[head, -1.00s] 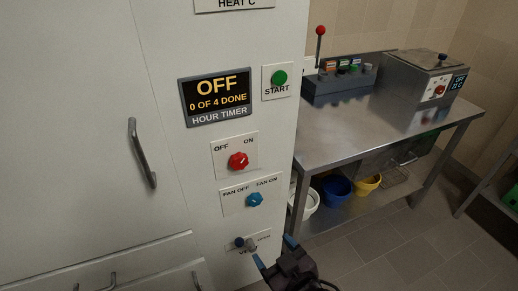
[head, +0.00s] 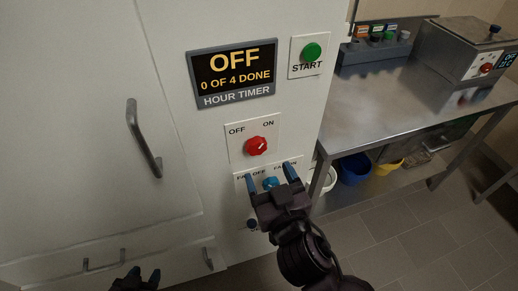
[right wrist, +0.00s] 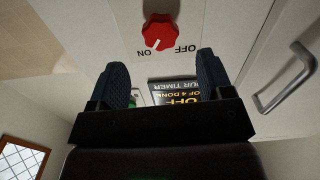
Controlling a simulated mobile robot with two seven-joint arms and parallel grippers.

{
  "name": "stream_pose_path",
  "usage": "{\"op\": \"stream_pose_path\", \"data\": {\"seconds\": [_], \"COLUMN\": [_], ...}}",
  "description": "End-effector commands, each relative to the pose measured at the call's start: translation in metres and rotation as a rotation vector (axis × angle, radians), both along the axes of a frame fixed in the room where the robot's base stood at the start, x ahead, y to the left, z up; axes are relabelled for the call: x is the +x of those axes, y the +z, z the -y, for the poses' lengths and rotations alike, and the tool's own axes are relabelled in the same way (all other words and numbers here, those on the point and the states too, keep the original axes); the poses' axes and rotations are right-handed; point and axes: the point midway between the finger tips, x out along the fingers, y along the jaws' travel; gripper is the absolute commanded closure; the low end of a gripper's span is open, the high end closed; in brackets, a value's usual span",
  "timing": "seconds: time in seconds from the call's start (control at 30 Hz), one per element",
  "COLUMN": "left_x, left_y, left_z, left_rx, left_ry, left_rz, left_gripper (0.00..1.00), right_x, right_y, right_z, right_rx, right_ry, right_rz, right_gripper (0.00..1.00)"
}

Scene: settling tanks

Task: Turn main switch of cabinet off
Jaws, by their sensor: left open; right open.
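The cabinet (head: 165,200) has a red main switch knob (head: 257,146) on a white plate marked OFF at left and ON at right. The knob shows upside down in the right wrist view (right wrist: 160,32), its white mark pointing towards ON. My right gripper (head: 270,171) is open and empty just below the knob, in front of the blue fan knob (head: 271,183), partly covering the fan plate. In the right wrist view the red knob lies beyond the gap between its fingers. My left gripper (head: 144,273) is open and empty at the bottom edge, low before the cabinet.
A timer display (head: 234,75) reading OFF, 0 OF 4 DONE, and a green START button (head: 312,52) are above the knob. A door handle (head: 143,140) sticks out at left. A steel table (head: 400,115) stands at right, with buckets beneath. Floor is clear at right.

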Motion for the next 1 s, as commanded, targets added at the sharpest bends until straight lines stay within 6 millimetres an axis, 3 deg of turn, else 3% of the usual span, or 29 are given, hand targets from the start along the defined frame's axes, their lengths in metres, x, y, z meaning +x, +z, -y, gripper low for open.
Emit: {"op": "stream_pose_path", "data": {"seconds": [0.5, 1.0], "left_x": [0.011, 0.002], "left_y": [0.006, 0.002], "left_z": [0.002, 0.001], "left_rx": [-0.002, -0.001], "left_ry": [-0.006, 0.000], "left_rz": [0.024, 0.006], "left_gripper": [0.57, 0.57], "right_x": [0.061, 0.070], "right_y": [0.000, 0.000], "right_z": [-0.020, -0.023], "right_rx": [-0.002, 0.000], "right_ry": [0.000, 0.000], "right_rz": [0.001, -0.001], "right_gripper": [0.27, 0.30]}}
